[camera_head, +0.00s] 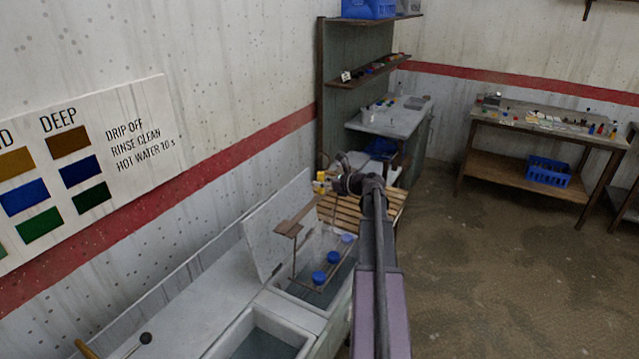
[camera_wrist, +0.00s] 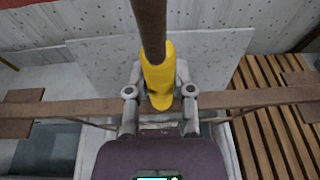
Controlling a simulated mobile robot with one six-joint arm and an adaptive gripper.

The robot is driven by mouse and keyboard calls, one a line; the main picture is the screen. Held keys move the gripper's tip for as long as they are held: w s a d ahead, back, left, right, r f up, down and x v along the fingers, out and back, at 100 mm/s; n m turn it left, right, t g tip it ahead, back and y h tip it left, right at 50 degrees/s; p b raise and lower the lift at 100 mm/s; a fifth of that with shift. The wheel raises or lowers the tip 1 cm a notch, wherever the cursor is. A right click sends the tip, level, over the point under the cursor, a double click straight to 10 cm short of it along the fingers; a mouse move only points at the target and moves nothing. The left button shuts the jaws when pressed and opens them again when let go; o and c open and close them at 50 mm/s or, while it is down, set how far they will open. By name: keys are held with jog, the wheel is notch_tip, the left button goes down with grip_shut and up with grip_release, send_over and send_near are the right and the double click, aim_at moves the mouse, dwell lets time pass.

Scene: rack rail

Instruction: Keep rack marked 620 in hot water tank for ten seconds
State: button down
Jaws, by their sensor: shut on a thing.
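My gripper (camera_head: 335,182) is shut on the yellow grip (camera_wrist: 158,72) of a brown rack. The rack's long crossbar (camera_wrist: 65,108) runs left to right below my fingers in the wrist view, with a flat plate near each end. In the head view the rack (camera_head: 289,229) hangs at the open tank, with thin rods reaching down and blue round pieces (camera_head: 333,257) at its lower part. The tank (camera_head: 291,299) has its pale lid (camera_head: 283,228) raised against the wall side. The blue pieces appear within the tank opening; their depth in the water is unclear. No number is readable on the rack.
A second open basin (camera_head: 262,343) lies nearer. A wooden slatted stand (camera_head: 395,203) is beyond the tank. A wall sign (camera_head: 85,165) reads "HOT WATER 10 s". A workbench (camera_head: 550,128) stands at the back right; the floor between is clear.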

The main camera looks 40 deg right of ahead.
jog(key=shift+w+a, duration=0.1)
jog(key=shift+w, duration=0.1)
dwell(0.3)
jog(key=shift+w+a, duration=0.15)
jog(key=shift+w, duration=0.2)
dwell(0.3)
notch_tip(320, 180, down, 18)
jog(key=b, duration=1.8)
jog(key=shift+f, duration=0.2)
dwell(4.1)
